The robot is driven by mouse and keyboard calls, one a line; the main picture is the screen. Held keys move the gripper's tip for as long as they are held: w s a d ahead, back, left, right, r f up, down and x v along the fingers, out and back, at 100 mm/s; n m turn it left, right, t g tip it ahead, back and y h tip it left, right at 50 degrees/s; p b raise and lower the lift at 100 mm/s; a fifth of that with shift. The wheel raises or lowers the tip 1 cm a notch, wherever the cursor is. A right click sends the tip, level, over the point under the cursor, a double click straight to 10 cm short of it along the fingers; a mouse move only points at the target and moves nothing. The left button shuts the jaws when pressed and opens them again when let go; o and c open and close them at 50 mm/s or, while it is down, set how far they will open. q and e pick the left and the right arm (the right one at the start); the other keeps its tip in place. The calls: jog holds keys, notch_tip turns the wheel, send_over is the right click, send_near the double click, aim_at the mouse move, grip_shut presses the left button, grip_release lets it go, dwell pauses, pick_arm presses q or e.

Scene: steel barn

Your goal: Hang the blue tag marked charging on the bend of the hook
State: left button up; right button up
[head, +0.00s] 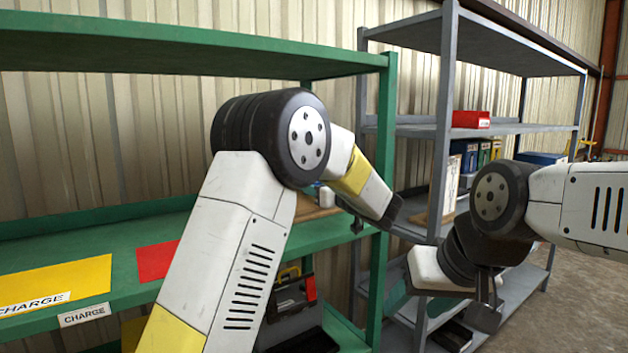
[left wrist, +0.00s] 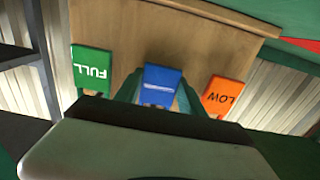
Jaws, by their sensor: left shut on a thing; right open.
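The blue tag (left wrist: 162,85) shows in the left wrist view in front of a wooden board (left wrist: 150,32); its white lettering is too small to read. My left gripper (left wrist: 158,98) is shut on it, with a finger at either side. A green tag marked FULL (left wrist: 91,68) is to its left and an orange tag marked LOW (left wrist: 227,96) to its right, both apart from it. I cannot make out the hooks. In the head view, my left arm hides the blue tag and most of the board (head: 312,207). My right gripper (head: 487,305) is open, away from the board.
The green shelf unit (head: 150,232) bears yellow (head: 75,278) and red (head: 157,260) patches and a CHARGE label (head: 84,314). A dark toolbox (head: 295,312) stands below. A grey rack (head: 443,130) stands right, with a red bin (head: 470,119). Its post is close to my arms.

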pick_arm(q)
jog(key=shift+r, duration=0.55)
jog(key=shift+s+d, duration=0.1)
jog(key=v, duration=0.6)
jog(key=shift+s+d, duration=0.25)
jog(key=shift+s, duration=0.05)
dwell(1.4)
